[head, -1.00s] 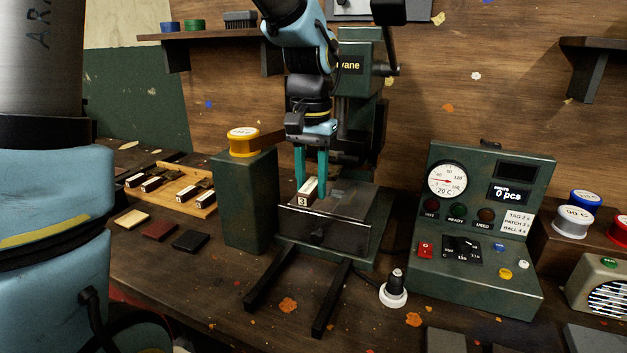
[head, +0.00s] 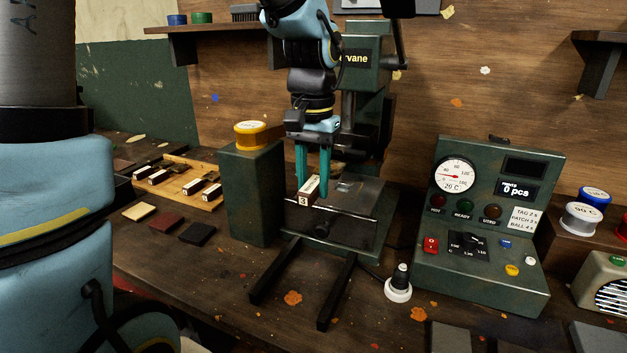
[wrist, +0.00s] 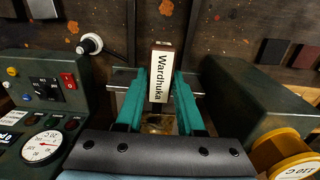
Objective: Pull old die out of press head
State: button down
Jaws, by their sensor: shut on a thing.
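The old die is a small brown-and-white block marked "3" on its end (head: 304,201). In the wrist view its white label reads "Wardhuka" (wrist: 160,77). My gripper (head: 312,187) has two teal fingers shut on the sides of the die. They also show in the wrist view (wrist: 160,98). The gripper points down and holds the die in front of the green press (head: 356,59), over the front of its bed (head: 362,196). The die looks clear of the press column. Its height above the bed is hard to tell. My arm and gripper hide much of the press head.
A green pillar with a yellow spool (head: 252,135) stands close to the left of the gripper. A wooden tray (head: 178,187) with several dies lies farther left. The control box (head: 490,240) stands to the right. Two dark rails (head: 335,295) stick out in front of the press.

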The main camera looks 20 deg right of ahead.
jog(key=shift+s+a, duration=1.7)
jog(key=shift+s, duration=0.1)
